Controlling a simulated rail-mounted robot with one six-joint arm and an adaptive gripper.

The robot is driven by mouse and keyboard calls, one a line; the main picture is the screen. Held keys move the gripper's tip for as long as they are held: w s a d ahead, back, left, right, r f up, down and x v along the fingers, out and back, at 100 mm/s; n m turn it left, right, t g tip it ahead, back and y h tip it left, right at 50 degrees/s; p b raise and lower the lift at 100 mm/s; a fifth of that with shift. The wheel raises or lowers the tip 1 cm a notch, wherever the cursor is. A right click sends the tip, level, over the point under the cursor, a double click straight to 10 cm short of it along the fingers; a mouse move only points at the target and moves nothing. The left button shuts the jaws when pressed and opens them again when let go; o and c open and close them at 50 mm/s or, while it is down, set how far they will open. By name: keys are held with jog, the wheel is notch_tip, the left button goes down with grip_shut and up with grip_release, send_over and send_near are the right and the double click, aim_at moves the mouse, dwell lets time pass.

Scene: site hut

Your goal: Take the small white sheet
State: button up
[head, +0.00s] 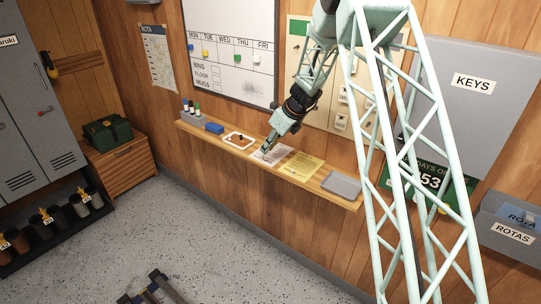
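A small white sheet (273,154) with faint print lies flat on the narrow wooden wall shelf, near its middle. My gripper (266,149) points down over the left part of this sheet and hides some of it. Its fingertips are at or just above the paper; I cannot tell whether they touch it. The fingers are too small and dark in this view to show whether they are open or shut. A larger yellow sheet (302,166) lies just to the right of the white one.
The shelf (325,184) also carries a white-rimmed tray (228,142), a blue block (214,128) and markers (191,107) to the left, and a grey flat box (341,186) at the right. A whiteboard (236,87) hangs behind. The floor (215,225) in front is mostly clear.

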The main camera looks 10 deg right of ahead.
aim_at(261, 156)
jog(key=shift+w+a+f, duration=0.15)
jog(key=shift+w+f, duration=0.05)
jog(key=shift+f, duration=0.2)
jog(key=shift+b+x, duration=0.45)
jog(key=shift+x, duration=2.2)
jog(key=c, duration=0.5)
jog(key=shift+r, duration=0.1)
